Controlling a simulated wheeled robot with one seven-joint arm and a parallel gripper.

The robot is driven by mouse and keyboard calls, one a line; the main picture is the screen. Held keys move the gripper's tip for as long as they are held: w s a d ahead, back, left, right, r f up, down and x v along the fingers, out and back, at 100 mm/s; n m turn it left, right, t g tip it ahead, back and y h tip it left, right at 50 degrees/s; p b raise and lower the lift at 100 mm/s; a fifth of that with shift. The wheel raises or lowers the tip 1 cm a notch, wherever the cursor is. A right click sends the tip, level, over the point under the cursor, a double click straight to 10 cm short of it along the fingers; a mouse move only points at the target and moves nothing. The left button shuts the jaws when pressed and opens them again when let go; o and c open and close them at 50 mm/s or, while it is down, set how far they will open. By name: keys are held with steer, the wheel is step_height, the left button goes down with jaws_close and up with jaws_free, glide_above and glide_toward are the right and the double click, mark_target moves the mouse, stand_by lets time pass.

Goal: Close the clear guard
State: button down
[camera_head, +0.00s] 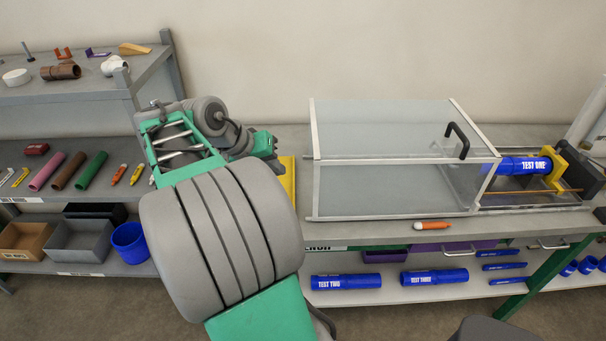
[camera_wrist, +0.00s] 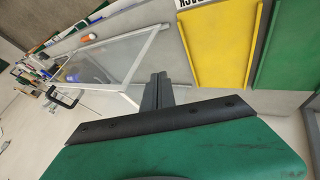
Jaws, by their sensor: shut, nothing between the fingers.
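The clear guard (camera_head: 400,158) is a see-through box with a pale frame on the bench. A black handle (camera_head: 457,139) stands on its top near the right end. A blue pipe marked TEST ONE (camera_head: 523,166) lies to its right, partly seen through the end panel and partly uncovered. In the wrist view the guard (camera_wrist: 117,57) is beyond my fingers, upper left. My gripper (camera_wrist: 157,78) is shut and empty, near the guard's left end. Whether it touches the guard is unclear. In the head view my arm hides the fingers.
A yellow panel (camera_wrist: 222,45) lies beside my gripper. An orange marker (camera_head: 432,225) lies on the bench front. A yellow clamp (camera_head: 559,167) stands at the pipe's right end. Shelves with bins and pipes (camera_head: 70,170) are at left. Blue pipes (camera_head: 345,281) lie on the lower shelf.

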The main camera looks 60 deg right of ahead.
steer(key=s+d+f+p, duration=0.1)
steer(key=s+d+f, duration=0.4)
steer(key=shift+p, duration=0.35)
steer(key=shift+s+d, duration=0.1)
